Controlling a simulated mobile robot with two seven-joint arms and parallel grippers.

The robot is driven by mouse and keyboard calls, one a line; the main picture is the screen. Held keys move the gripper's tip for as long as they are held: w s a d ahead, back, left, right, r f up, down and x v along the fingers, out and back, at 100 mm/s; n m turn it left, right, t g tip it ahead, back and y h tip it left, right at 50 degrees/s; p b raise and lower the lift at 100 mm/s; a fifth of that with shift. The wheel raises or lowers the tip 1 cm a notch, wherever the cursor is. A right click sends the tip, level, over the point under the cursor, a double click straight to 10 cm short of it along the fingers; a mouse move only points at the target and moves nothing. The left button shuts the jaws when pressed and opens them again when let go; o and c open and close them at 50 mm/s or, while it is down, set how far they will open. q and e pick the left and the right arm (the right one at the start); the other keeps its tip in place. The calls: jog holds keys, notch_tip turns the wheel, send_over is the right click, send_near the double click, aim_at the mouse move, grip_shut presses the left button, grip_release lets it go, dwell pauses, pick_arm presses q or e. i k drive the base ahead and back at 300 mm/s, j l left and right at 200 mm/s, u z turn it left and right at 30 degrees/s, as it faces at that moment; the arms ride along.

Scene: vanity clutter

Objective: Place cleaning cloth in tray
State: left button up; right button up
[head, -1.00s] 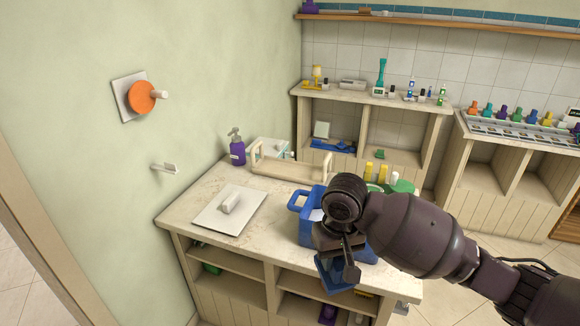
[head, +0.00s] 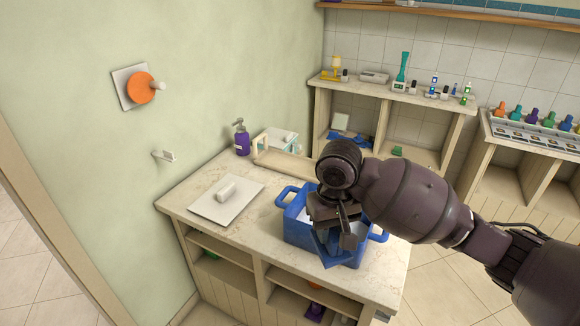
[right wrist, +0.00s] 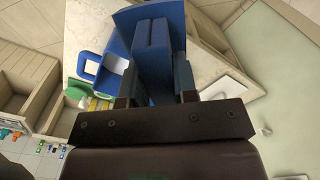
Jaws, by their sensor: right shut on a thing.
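My right gripper (head: 341,222) is shut on a blue cloth (head: 328,247), which hangs below its fingers. In the head view the cloth overlaps the blue two-handled tote (head: 296,226) on the counter; I cannot tell whether they touch. In the right wrist view the cloth (right wrist: 151,22) is between the fingers (right wrist: 155,75), and the tote's handle (right wrist: 88,64) shows to the left. A beige tray (head: 285,165) with upright end handles stands at the back of the counter, partly hidden by my arm. My left gripper is not in view.
A white plate with a grip (head: 225,200) lies at the counter's left. A purple pump bottle (head: 242,140) and a pale box (head: 282,138) stand near the tray. Open shelves (head: 225,265) are under the counter. A wall hook (head: 163,155) sticks out at left.

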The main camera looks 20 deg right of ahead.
aim_at(302, 169)
jog(key=k+l+u, duration=0.2)
jog(key=l, duration=0.25)
jog(key=k+l+u, duration=0.2)
jog(key=l, duration=0.25)
jog(key=k+l+u, duration=0.2)
jog(key=l, duration=0.2)
jog(key=k+l+u, duration=0.15)
jog(key=l, duration=0.2)
jog(key=k+l+u, duration=0.2)
jog(key=l+u, duration=0.15)
jog(key=l, duration=0.25)
jog(key=k+l+u, duration=0.15)
jog(key=l, duration=0.25)
jog(key=l+u, duration=0.15)
jog(key=l, duration=0.35)
jog(key=l+u, duration=0.2)
jog(key=l, duration=0.3)
jog(key=l+u, duration=0.15)
jog(key=l, duration=0.35)
jog(key=l+u, duration=0.2)
jog(key=l, duration=0.3)
jog(key=k+l+u, duration=0.15)
jog(key=l, duration=0.3)
jog(key=k+l+u, duration=0.2)
jog(key=l, duration=0.3)
jog(key=i, duration=0.1)
